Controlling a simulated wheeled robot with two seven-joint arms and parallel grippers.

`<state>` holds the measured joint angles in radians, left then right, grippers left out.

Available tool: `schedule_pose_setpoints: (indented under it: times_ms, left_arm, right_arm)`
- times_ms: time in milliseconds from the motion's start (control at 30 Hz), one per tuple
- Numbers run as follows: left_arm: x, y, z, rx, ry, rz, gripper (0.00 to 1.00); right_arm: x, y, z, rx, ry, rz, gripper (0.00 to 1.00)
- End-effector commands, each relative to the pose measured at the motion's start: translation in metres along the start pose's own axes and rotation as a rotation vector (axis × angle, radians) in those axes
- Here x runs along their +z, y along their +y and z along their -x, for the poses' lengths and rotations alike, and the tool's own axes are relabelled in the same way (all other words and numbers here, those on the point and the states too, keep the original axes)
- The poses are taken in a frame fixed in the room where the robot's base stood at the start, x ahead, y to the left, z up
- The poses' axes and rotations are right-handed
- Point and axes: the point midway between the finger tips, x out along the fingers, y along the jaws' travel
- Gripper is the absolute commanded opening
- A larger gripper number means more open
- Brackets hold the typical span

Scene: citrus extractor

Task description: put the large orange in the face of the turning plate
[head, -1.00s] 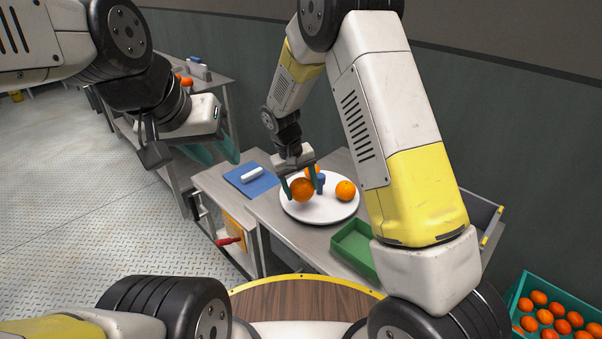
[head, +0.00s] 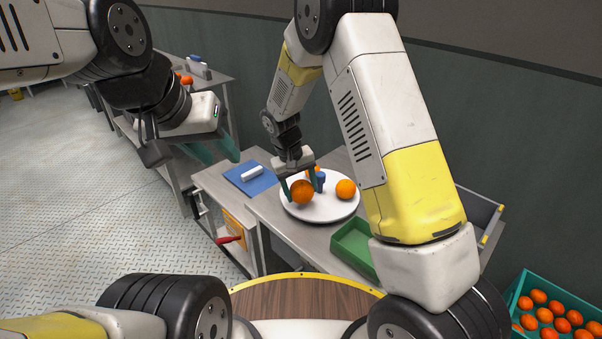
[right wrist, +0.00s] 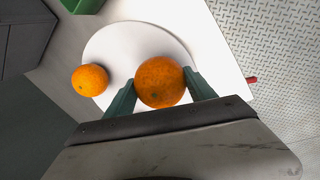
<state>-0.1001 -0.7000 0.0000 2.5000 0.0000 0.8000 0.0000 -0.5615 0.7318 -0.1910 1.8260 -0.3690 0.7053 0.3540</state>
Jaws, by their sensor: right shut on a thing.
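The white round plate (head: 325,212) lies on the metal table. My right gripper (head: 302,190) is over its left part, shut on a large orange (head: 302,193). In the right wrist view that orange (right wrist: 160,83) sits between the teal fingers (right wrist: 162,92). I cannot tell whether it touches the plate. A second orange (head: 345,189) lies on the plate's right side, and in the right wrist view an orange (right wrist: 90,80) shows at the plate's left edge. Another orange (head: 314,169) is partly hidden behind my right gripper. My left gripper (head: 215,155) is open and empty, left of the table.
A small blue upright piece (head: 320,179) stands by the held orange. A blue mat (head: 240,182) with a white object (head: 252,172) lies left of the plate. A green tray (head: 352,243) sits at the front right. A teal crate of oranges (head: 520,297) stands lower right.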

Motion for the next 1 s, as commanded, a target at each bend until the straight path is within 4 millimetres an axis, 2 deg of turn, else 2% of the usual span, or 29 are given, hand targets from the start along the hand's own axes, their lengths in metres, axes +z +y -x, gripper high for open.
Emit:
schedule_pose_setpoints:
  times_ms: [533,567,667,1000]
  left_arm:
    - [0.0,0.0,0.0,0.0,0.0,0.0,0.36]
    - [0.0,0.0,0.0,0.0,0.0,0.0,0.36]
    - [0.0,0.0,0.0,0.0,0.0,0.0,0.36]
    - [0.0,0.0,0.0,0.0,0.0,0.0,0.36]
  right_arm:
    - [0.0,-0.003,-0.016,0.0,0.0,0.0,0.14]
    - [0.0,-0.003,-0.016,0.0,0.0,0.0,0.68]
    - [0.0,-0.003,-0.016,0.0,0.0,0.0,0.87]
    - [0.0,-0.004,-0.014,0.0,0.0,0.0,0.89]
